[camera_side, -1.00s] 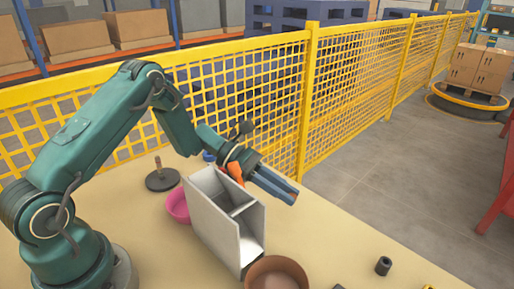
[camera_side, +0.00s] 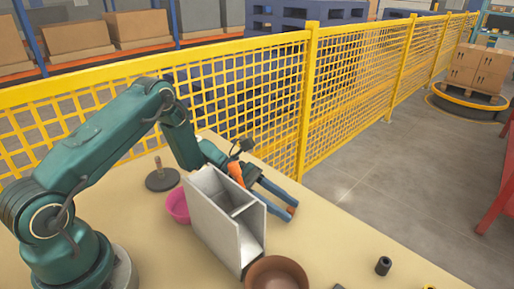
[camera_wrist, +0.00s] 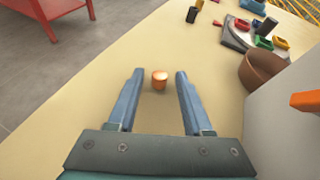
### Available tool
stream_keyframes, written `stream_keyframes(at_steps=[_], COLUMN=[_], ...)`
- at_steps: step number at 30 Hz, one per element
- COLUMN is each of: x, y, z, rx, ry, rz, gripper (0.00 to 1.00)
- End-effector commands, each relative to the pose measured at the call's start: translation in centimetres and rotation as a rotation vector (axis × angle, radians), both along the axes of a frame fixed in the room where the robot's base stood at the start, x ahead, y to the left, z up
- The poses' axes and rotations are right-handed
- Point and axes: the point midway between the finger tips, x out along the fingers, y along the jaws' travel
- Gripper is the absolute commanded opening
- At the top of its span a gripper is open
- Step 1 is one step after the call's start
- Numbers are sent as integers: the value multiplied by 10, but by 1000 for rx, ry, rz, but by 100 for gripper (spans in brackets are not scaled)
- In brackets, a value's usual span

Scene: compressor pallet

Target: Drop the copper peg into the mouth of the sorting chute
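The copper peg (camera_wrist: 160,79) is a small copper-orange cylinder standing on the table. In the wrist view it shows between the two blue fingers of my gripper (camera_wrist: 159,72), with gaps on both sides. In the side view the peg (camera_side: 291,209) shows by the fingertips of my gripper (camera_side: 289,212), partly hidden by them. My gripper is open and low over the table, right of the sorting chute. The chute (camera_side: 212,217) is a tall grey box with an open, divided top. Its grey wall (camera_wrist: 285,130) fills the right edge of the wrist view.
A brown bowl (camera_side: 277,270) stands in front of the chute, and a pink bowl (camera_side: 176,207) to its left. A black cylinder (camera_side: 383,265) is near the table edge. A board with coloured parts (camera_wrist: 238,36) lies farther off. Yellow mesh fencing (camera_side: 360,75) runs behind.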

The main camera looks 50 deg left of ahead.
Motion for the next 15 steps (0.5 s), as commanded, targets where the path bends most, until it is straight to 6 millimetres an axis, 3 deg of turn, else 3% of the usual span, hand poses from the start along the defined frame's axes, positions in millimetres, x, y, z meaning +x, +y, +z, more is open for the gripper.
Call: stream_keyframes(at_steps=[5,15], x=[0,-12], y=[0,37], z=[1,17], rx=[2,1], ry=[-1,-2], rz=[1,6], gripper=[53,53])
